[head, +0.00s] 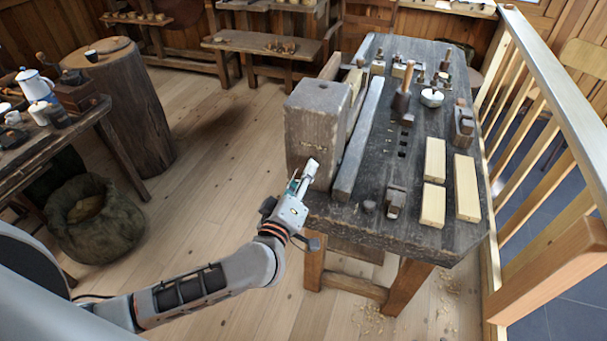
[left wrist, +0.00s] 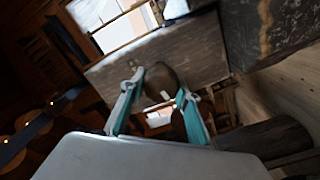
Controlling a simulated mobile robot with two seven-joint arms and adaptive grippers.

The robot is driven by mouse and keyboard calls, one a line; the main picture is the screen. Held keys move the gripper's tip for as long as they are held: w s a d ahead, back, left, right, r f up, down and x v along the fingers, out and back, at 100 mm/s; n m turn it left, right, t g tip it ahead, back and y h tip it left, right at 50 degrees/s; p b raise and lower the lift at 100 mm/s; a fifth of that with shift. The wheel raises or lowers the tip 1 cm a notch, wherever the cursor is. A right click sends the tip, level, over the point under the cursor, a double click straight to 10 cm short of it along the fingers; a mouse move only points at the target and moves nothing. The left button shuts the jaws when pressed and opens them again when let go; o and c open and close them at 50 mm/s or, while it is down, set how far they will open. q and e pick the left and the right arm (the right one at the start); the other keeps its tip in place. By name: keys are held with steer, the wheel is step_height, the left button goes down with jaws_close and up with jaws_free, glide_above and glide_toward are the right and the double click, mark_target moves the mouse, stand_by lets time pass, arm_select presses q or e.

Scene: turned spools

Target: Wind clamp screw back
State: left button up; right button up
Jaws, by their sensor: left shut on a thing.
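The bench vise shows as a big weathered wooden block (head: 316,122) at the near left corner of the workbench (head: 378,165). My left gripper (head: 303,178) is at the lower front face of this block. In the left wrist view its two teal-edged fingers (left wrist: 162,94) stand on either side of a dark brown rounded piece (left wrist: 161,77), which looks like the clamp screw's end or handle. The gripper is shut on it. In the head view the gripper hides the screw. My right gripper is not in view.
Pale wood blocks (head: 467,188), a mallet (head: 402,92) and small tools lie on the bench. A wooden railing (head: 555,95) runs along its right side. A sack (head: 97,218) and a stump (head: 120,110) stand at left. The floor between is clear.

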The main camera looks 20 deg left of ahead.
arm_select(q)
steer(key=n, duration=0.6)
steer(key=shift+w+a, duration=0.1)
steer(key=shift+a, duration=0.05)
steer(key=n, duration=0.6)
steer(key=shift+n, duration=0.4)
steer(key=n+b, duration=0.1)
steer(key=n, duration=0.3)
steer(key=shift+f+n, duration=0.1)
steer(key=shift+n, duration=0.2)
steer(key=shift+n+b, duration=0.5)
steer(key=shift+n, duration=0.4)
steer(key=n+b, duration=0.1)
steer(key=n, duration=0.1)
steer(key=shift+f+n, duration=0.1)
steer(key=shift+n, duration=0.3)
steer(key=n+b, duration=0.1)
steer(key=n, duration=0.1)
steer(key=shift+d+n+b, duration=0.2)
steer(key=shift+n+b, duration=0.1)
steer(key=shift+b, duration=0.05)
steer(key=n+b, duration=0.2)
steer(key=n, duration=0.2)
steer(key=shift+d, duration=0.1)
steer(key=shift+n+b, duration=0.6)
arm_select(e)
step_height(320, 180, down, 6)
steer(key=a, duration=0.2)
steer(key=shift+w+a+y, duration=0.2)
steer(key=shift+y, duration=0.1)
